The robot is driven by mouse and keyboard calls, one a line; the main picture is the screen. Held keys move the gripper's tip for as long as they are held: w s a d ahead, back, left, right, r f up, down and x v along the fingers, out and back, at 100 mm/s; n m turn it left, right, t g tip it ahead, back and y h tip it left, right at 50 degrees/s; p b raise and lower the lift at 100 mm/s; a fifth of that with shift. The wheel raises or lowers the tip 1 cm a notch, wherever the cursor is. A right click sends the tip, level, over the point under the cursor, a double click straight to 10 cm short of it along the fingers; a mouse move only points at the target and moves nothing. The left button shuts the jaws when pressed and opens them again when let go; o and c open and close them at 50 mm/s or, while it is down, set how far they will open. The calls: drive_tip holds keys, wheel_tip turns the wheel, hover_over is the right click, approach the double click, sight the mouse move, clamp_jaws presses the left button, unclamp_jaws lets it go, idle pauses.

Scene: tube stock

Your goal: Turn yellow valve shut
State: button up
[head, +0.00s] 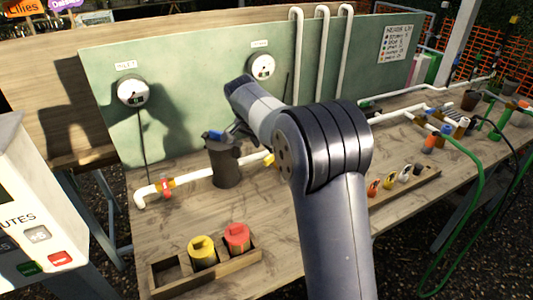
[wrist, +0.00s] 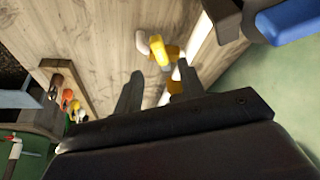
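The yellow valve handle (wrist: 158,52) shows in the wrist view on the white pipe, just beyond my fingertips and roughly between them. In the head view only a bit of yellow (head: 268,159) shows on the pipe beside my arm; the rest is hidden behind it. My gripper (wrist: 157,73) is open, its two fingers apart with nothing held between them. I cannot tell exactly how far the handle is turned.
A red valve (head: 165,188) is further left. A wooden tray (head: 174,293) holds yellow and red caps. The green panel (head: 190,85) with gauges stands behind.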

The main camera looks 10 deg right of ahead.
drive_tip(key=shift+v, duration=2.3)
drive_tip(key=shift+c, duration=0.5)
drive_tip(key=shift+s+d+f, duration=0.1)
drive_tip(key=shift+s+d, duration=0.05)
drive_tip(key=shift+d, duration=0.05)
drive_tip(key=shift+c, duration=0.7)
drive_tip(key=s+d+t+y+b, duration=0.1)
drive_tip(key=s+d, duration=0.1)
drive_tip(key=s+d+f+t+y+b, duration=0.1)
drive_tip(key=s+d+b, duration=0.1)
drive_tip(key=d, duration=0.1)
drive_tip(key=s+d+n+t+y+b, duration=0.1)
drive_tip(key=s+d+y+b, duration=0.1)
drive_tip(key=s, duration=0.1)
drive_tip(key=shift+s+d+f, duration=0.1)
drive_tip(key=shift+d+f, duration=0.25)
drive_tip(key=shift+f, duration=0.05)
clamp_jaws()
drive_tip(key=w+a+f+t, duration=0.1)
drive_tip(key=w+a+f, duration=0.2)
drive_tip(key=w+f, duration=0.4)
drive_tip(key=shift+w+f+p, duration=0.35)
drive_tip(key=shift+w+f, duration=0.05)
drive_tip(key=shift+w, duration=0.05)
